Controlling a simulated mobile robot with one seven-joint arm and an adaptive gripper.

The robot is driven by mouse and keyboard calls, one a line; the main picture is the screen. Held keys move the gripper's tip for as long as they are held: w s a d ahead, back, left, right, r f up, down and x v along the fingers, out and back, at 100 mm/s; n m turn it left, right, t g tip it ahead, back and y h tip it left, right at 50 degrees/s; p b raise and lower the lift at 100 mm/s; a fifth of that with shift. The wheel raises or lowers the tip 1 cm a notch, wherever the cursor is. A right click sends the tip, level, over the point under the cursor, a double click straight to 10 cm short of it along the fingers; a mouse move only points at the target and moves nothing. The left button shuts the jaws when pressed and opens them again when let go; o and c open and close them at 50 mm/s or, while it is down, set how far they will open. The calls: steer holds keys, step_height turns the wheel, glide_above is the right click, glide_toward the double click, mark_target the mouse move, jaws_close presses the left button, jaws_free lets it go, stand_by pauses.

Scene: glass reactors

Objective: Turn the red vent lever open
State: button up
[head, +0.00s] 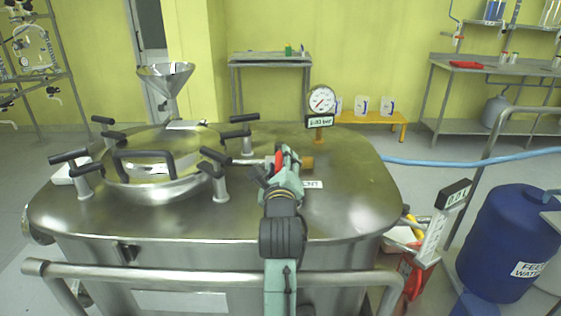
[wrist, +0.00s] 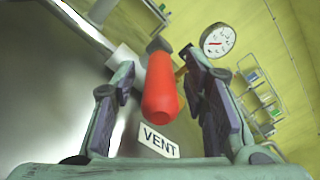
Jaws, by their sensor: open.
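The red vent lever (wrist: 160,88) shows in the wrist view as a rounded red handle between the two fingers of my gripper (wrist: 160,100). The fingers stand apart on its left and right, with a visible gap on each side. A white label reading VENT (wrist: 158,141) lies just below the handle. In the head view, a bit of the red lever (head: 279,160) shows past my gripper (head: 283,165), beside a brass fitting (head: 307,163) on the steel vessel top (head: 345,200). My gripper and arm hide much of the lever there.
A pressure gauge (head: 321,100) stands on the vessel behind the lever; it also shows in the wrist view (wrist: 217,40). A round hatch (head: 160,185) with black clamp handles is to the left. A steel rail (head: 180,278) runs along the front. A blue drum (head: 505,240) stands at right.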

steer(key=shift+c, duration=0.2)
jaws_close()
stand_by(0.4)
stand_by(0.3)
